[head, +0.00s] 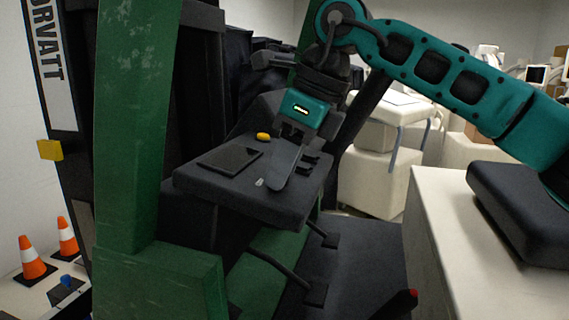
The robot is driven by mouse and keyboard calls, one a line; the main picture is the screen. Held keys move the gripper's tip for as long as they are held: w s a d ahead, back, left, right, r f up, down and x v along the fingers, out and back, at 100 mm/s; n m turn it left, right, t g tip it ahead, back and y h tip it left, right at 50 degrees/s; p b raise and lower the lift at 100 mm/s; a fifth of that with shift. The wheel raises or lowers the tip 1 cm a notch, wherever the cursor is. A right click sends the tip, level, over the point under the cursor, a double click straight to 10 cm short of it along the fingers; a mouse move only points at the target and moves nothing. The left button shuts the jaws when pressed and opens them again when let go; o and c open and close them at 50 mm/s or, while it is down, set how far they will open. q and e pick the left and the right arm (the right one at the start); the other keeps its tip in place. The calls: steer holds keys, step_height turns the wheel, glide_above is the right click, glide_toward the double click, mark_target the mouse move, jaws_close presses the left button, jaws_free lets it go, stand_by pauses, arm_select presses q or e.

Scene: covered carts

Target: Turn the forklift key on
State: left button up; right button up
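The forklift (135,130) has a green frame and a black dashboard (215,190) in the middle of the head view. A small light-grey piece (259,183) near the dashboard's front edge may be the key; it is too small to tell its position. My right gripper (293,138), with a teal body, reaches down over the right part of the dashboard. Its dark fingers overlap a grey lever-like part (285,168), and I cannot tell whether they touch it or how far apart they are. My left gripper does not show.
A flat dark panel (230,160) and a yellow knob (263,136) are on the dashboard. Pedals (316,294) are below, and a red-tipped lever (412,294) stands at the lower right. A black seat (520,210) is on the right. Orange cones (33,258) stand at left.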

jaws_close()
stand_by(0.3)
